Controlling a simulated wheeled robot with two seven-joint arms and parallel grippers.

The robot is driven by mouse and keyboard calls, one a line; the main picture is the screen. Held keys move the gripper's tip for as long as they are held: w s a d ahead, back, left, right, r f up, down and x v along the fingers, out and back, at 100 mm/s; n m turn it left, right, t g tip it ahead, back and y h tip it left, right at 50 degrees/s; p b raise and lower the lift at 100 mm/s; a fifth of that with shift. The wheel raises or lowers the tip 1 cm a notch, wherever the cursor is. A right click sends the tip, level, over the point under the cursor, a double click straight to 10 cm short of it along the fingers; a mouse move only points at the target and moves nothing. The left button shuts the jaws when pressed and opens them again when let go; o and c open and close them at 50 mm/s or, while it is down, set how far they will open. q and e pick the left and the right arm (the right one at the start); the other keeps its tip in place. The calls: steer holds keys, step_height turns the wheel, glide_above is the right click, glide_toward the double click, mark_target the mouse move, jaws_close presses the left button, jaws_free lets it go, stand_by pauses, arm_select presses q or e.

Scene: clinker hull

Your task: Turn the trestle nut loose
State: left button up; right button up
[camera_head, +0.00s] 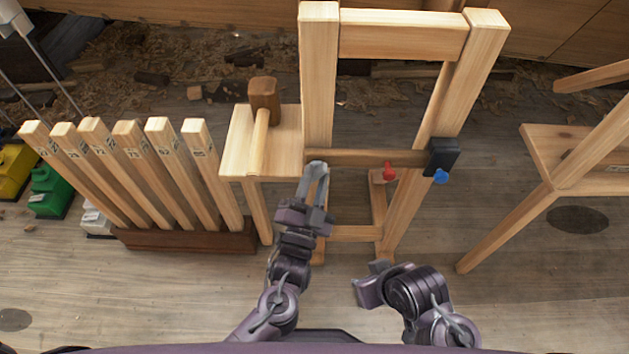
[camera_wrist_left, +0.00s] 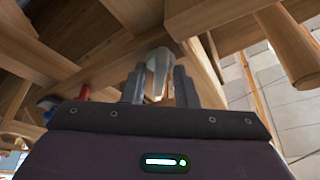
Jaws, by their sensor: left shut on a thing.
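The wooden trestle (camera_head: 317,75) stands upright in front of me, with a crossbar (camera_head: 365,158) between its legs. My left gripper (camera_head: 318,172) is at the left end of this bar, by the left leg. In the left wrist view, its two dark fingers (camera_wrist_left: 160,88) are shut on a pale grey piece, which looks like the trestle nut (camera_wrist_left: 157,64). The fingers hide part of it. My right gripper (camera_head: 368,285) is low and apart from the trestle; its jaw opening does not show clearly.
A red knob (camera_head: 389,171) and a blue knob (camera_head: 440,176) sit at the bar's right, beside a black block (camera_head: 443,156). A mallet (camera_head: 262,110) lies on a small wooden shelf (camera_head: 240,150). Numbered staves (camera_head: 130,160) stand left. A sawhorse (camera_head: 560,160) stands right.

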arm_select(q)
steer(key=shift+n, duration=0.5)
arm_select(e)
steer(key=shift+s+a+f, duration=0.25)
steer(key=shift+a, duration=0.05)
arm_select(q)
steer(key=o, duration=0.7)
steer(key=shift+c, duration=0.2)
arm_select(e)
steer(key=shift+w+r, duration=0.1)
steer(key=shift+w, duration=0.1)
arm_select(q)
steer(key=shift+s+f, duration=0.1)
steer(key=shift+s, duration=0.1)
steer(key=v, duration=0.7)
steer(key=shift+s+p, duration=0.15)
steer(key=shift+p, duration=0.15)
arm_select(e)
steer(key=shift+s+d, duration=0.15)
steer(key=shift+d, duration=0.35)
